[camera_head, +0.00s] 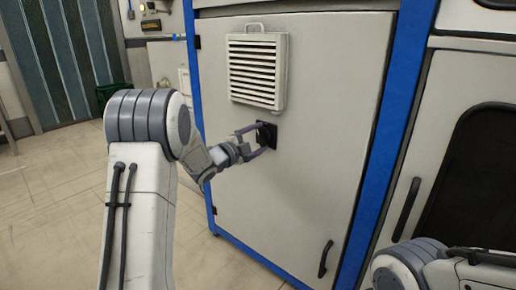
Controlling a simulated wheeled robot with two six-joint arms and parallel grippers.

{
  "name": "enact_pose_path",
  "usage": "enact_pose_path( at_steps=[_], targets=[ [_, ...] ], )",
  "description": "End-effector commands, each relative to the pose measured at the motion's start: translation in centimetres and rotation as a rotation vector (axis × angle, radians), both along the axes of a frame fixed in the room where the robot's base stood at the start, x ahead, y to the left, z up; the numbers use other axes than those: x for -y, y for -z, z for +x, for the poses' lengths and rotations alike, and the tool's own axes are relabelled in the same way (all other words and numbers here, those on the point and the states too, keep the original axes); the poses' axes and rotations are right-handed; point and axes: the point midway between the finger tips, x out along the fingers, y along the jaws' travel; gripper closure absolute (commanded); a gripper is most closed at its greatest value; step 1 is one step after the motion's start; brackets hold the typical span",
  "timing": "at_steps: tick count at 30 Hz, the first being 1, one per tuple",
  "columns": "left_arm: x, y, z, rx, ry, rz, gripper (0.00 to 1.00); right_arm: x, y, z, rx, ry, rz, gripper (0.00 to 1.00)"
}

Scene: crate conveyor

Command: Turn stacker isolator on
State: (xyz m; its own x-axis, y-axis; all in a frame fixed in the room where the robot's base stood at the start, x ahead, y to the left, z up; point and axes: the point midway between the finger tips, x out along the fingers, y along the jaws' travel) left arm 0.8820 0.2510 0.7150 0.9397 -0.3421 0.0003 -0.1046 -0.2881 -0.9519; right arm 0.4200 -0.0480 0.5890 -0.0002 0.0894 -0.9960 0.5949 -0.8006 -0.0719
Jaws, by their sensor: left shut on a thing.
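The stacker isolator (272,134) is a small black rotary switch on a dark square plate, set in a pale grey cabinet door below a white louvred vent. My left gripper (262,138) reaches it from the left. Its two purple-grey fingers are shut on the switch knob, one above and one below. The fingers hide part of the knob, and I cannot read its position. My right arm shows only in part at the bottom right, and its gripper is not in view.
The louvred vent (257,71) sticks out above the switch. The cabinet door (310,190) has a black handle (326,259) low on the right and a blue frame. To the right is a panel with a dark window. Open tiled floor (50,200) lies at left.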

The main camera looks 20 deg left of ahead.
Motion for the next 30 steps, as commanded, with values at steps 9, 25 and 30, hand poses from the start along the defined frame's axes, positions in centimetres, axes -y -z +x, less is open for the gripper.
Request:
enact_pose_path(
  at_steps=[9,25,30],
  targets=[
    [0.0,0.3,0.0,0.072,0.001,0.198,0.73,0.0,3.1,0.0,0.0,0.0,0.0,0.46],
    [0.1,0.0,0.0,0.106,0.001,0.296,0.73,0.0,4.1,0.0,0.0,0.0,0.0,0.46],
    [0.1,0.0,0.0,0.106,0.001,0.295,0.73,0.0,4.0,0.0,0.0,0.0,0.0,0.46]
  ],
)
